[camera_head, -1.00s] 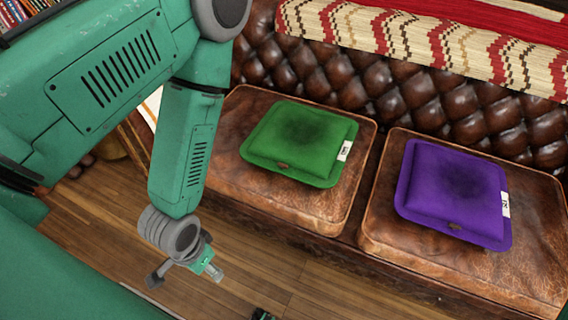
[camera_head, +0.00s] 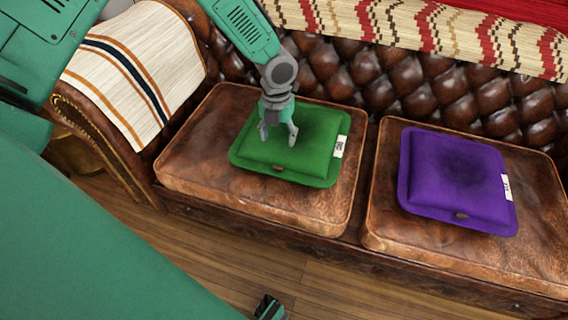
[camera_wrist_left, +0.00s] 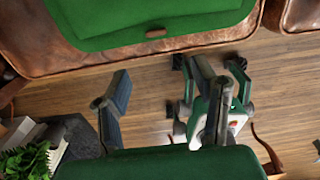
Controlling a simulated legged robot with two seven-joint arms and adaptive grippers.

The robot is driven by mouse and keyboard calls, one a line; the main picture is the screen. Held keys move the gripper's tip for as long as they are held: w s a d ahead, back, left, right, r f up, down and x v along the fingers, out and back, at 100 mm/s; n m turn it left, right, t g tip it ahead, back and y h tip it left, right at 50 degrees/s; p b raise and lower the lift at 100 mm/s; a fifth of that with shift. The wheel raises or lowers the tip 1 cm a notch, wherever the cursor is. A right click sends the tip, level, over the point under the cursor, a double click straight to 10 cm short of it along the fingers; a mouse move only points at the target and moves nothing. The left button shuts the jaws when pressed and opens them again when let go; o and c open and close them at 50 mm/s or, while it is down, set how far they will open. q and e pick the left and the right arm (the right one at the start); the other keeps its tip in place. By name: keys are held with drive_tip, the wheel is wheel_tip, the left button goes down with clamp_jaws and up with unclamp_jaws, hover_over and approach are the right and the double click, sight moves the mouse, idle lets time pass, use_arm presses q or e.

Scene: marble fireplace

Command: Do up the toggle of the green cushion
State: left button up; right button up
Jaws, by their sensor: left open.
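The green cushion (camera_head: 315,148) lies flat on the left brown leather seat, with a white tag on its right edge. Its small brown toggle (camera_head: 278,168) is at the middle of the front edge. The toggle also shows in the wrist view (camera_wrist_left: 155,33), near the top; I cannot tell whether it is fastened. My left gripper (camera_head: 279,138) is open and empty, pointing down over the cushion's left part, behind the toggle. I cannot tell whether it touches the cloth. A dark tip of what seems my right gripper (camera_head: 268,307) shows at the bottom edge, mostly cut off.
A purple cushion (camera_head: 455,180) with its own toggle lies on the right seat. The tufted leather backrest (camera_head: 400,85) rises behind, with a patterned blanket (camera_head: 450,35) over it. A striped cloth (camera_head: 135,70) covers the left armrest. Wooden floor (camera_head: 220,250) is in front.

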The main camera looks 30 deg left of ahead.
sight(278, 166)
use_arm(q)
drive_tip(key=f+b, duration=0.1)
drive_tip(key=f, duration=0.3)
drive_tip(key=f+b, duration=0.1)
drive_tip(key=f, duration=0.4)
drive_tip(key=f+b, duration=0.1)
drive_tip(key=f, duration=0.3)
drive_tip(key=shift+w+a+f+b, duration=0.2)
drive_tip(key=shift+a+f+b, duration=0.1)
drive_tip(key=shift+b, duration=0.1)
